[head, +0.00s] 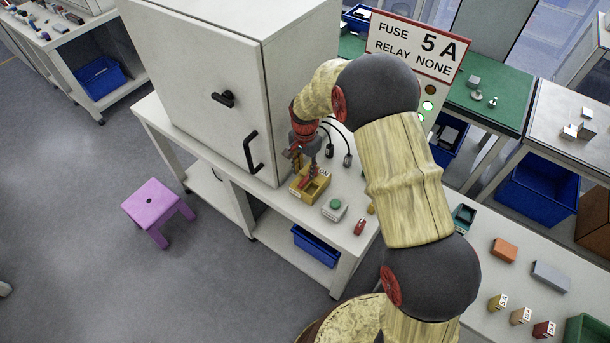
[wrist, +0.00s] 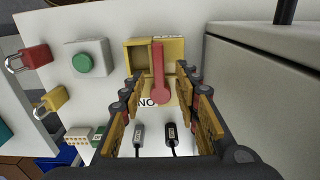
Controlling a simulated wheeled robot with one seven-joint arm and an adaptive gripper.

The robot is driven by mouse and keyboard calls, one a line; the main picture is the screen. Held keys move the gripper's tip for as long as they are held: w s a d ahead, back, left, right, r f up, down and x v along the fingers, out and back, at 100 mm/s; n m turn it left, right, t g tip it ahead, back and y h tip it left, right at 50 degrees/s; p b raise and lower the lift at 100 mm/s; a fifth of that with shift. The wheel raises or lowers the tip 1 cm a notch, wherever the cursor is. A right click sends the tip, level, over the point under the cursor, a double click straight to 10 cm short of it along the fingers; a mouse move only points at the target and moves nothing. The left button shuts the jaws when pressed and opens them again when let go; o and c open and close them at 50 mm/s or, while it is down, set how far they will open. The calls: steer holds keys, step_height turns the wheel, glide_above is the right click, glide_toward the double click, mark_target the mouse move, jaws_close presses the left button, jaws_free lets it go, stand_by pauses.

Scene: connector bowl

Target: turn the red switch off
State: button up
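The red switch is a red lever (wrist: 158,70) on a yellow box (wrist: 136,58). In the head view the yellow box (head: 317,190) sits on the white bench, with the lever partly hidden by my gripper. In the wrist view the lever lies lengthwise across the box, its rounded end nearer my gripper. A label reading ON upside down is beside that rounded end; another label at the far end is partly covered. My gripper (wrist: 161,83) is open, its fingers on either side of the lever with visible gaps. It also shows in the head view (head: 306,174).
A tall white cabinet (head: 195,80) stands close beside the switch. A green button box (wrist: 87,61), a red padlock (wrist: 32,58) and a yellow padlock (wrist: 50,101) are to the left in the wrist view. Two cable plugs (wrist: 171,135) are near the gripper. A fuse sign (head: 416,48) stands behind.

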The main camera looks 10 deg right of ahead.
mark_target(305, 179)
step_height(305, 179, up, 8)
steer(key=shift+f, duration=0.2)
stand_by(0.6)
steer(key=s+d+r+n+t+b, duration=0.1)
steer(key=s+d+r+n+t, duration=0.1)
steer(key=s+r, duration=0.4)
steer(key=s+d+r+n+t+b, duration=0.1)
steer(key=s+r, duration=0.6)
steer(key=s, duration=0.8)
steer(key=s+d+r+n+t+b, duration=0.2)
steer(key=s+d+r+n, duration=0.3)
steer(key=s, duration=0.6)
steer(key=shift+s+r+n+t+b, duration=0.3)
steer(key=shift+r+n+b, duration=0.35)
steer(key=shift+r, duration=0.2)
